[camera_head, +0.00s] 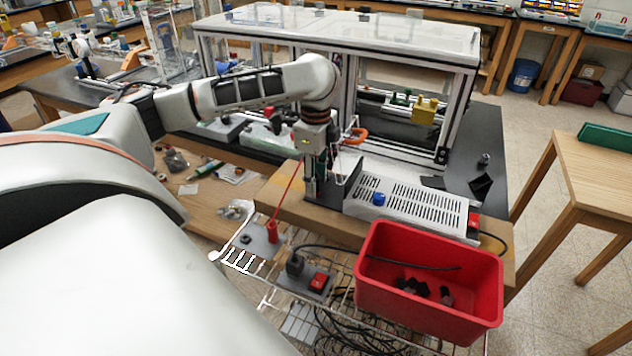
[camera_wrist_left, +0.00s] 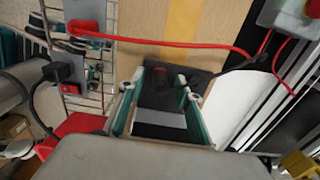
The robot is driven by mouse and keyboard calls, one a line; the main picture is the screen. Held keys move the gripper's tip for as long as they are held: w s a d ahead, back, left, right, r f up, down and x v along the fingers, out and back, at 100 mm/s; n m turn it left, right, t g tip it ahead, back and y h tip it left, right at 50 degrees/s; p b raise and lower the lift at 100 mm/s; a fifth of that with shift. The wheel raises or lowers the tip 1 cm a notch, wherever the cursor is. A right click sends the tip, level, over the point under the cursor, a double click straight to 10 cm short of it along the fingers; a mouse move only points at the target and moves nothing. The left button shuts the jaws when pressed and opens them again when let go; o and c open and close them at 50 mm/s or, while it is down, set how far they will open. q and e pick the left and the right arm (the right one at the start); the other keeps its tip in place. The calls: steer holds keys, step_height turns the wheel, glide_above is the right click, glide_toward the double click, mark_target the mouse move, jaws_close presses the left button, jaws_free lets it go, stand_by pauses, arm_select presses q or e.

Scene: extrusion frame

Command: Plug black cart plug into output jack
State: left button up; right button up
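My left gripper (camera_head: 322,192) points down at the dark left end of the perforated grey box (camera_head: 425,200) in the head view. In the left wrist view its fingers (camera_wrist_left: 163,95) stand apart, with a dark panel (camera_wrist_left: 160,92) between and beyond them. A red plug (camera_head: 272,232) stands upright in a grey plate on the wire cart. My right gripper is out of view.
A squat black plug (camera_head: 295,264) and red switch (camera_head: 318,282) sit on the cart. A red bin (camera_head: 430,270) stands in front of the box. A red cable (camera_wrist_left: 160,42) runs close by the gripper. A framed enclosure (camera_head: 400,60) stands behind.

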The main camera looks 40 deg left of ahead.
mark_target(316, 176)
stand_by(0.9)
arm_select(q)
jaws_close()
steer(key=shift+r, duration=2.95)
steer(key=w+a+r, duration=0.1)
steer(key=w, duration=0.5)
steer(key=shift+a, duration=0.4)
